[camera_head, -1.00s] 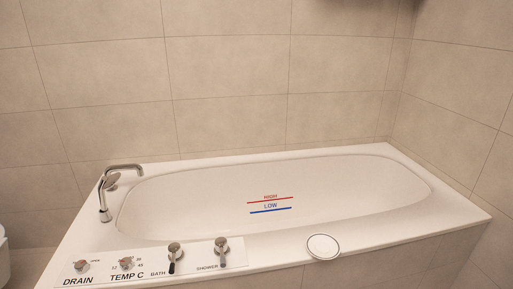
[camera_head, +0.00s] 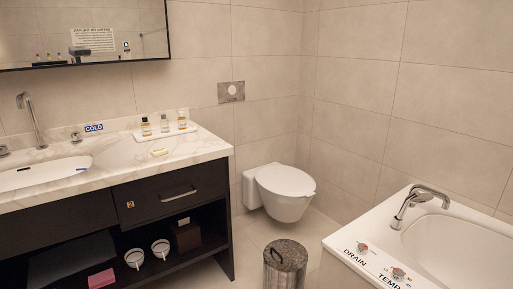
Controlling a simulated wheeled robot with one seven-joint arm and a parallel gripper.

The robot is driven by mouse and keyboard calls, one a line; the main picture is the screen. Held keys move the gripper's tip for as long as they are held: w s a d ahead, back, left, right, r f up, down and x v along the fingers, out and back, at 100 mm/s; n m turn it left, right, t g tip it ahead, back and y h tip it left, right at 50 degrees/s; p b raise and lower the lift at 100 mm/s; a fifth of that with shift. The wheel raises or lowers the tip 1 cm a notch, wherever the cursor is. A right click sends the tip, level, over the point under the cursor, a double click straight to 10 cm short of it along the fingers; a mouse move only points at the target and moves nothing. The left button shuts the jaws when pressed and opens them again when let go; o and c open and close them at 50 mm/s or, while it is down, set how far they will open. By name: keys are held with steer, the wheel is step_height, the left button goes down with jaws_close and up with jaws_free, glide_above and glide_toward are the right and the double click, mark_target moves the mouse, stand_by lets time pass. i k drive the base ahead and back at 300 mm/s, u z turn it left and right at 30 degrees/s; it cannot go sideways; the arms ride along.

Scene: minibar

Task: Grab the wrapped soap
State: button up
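My gripper is not in view.
Several small bottles (camera_head: 165,124) stand on a white tray behind the item. The sink (camera_head: 45,172) is to its left. A bin (camera_head: 285,268), a toilet (camera_head: 284,188) and the bathtub (camera_head: 460,250) stand to the right. Some floor shows between counter and tub.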

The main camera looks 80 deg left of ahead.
mark_target(159, 152)
steer(key=u, duration=3.35)
steer(key=i, duration=1.65)
steer(key=u, duration=0.15)
